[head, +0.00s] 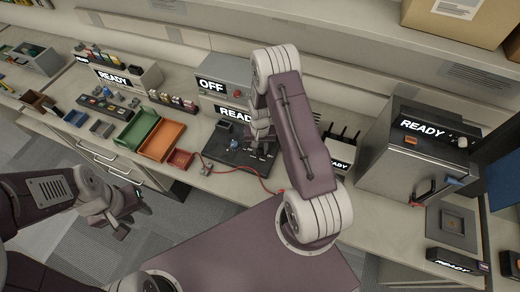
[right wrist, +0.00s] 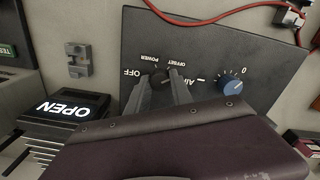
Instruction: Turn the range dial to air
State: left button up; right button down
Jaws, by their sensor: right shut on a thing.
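A dark panel (head: 222,155) lies on the bench, with a blue knob (head: 233,145) on it. In the right wrist view the panel (right wrist: 215,35) carries upside-down print, including OFF, Air and OFFSET POWER. My right gripper (right wrist: 162,80) has its fingers on either side of a small dark dial (right wrist: 160,74) between OFF and Air, and is shut on it. The dial's pointer is too hidden to read. The blue knob (right wrist: 231,83) is to the right, clear of the fingers. In the head view my left gripper (head: 128,213) hangs empty in front of the bench; its jaw opening is unclear.
A grey box reading OFF (head: 222,72) is behind. A large READY unit (head: 405,155) stands at right. An OPEN display (right wrist: 68,106) is beside the panel.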

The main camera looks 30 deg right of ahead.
aim_at(260, 150)
jog(key=m, duration=0.4)
jog(key=m+b, duration=0.1)
jog(key=m, duration=0.1)
jog(key=shift+w+r+m, duration=0.1)
jog(key=shift+w+m, duration=0.15)
jog(key=shift+m, duration=0.15)
dwell(0.4)
jog(key=c, duration=1.4)
grip_release()
jog(key=shift+o, duration=1.4)
jog(key=shift+s, duration=0.15)
notch_tip(260, 150, up, 9)
jog(key=b, duration=0.1)
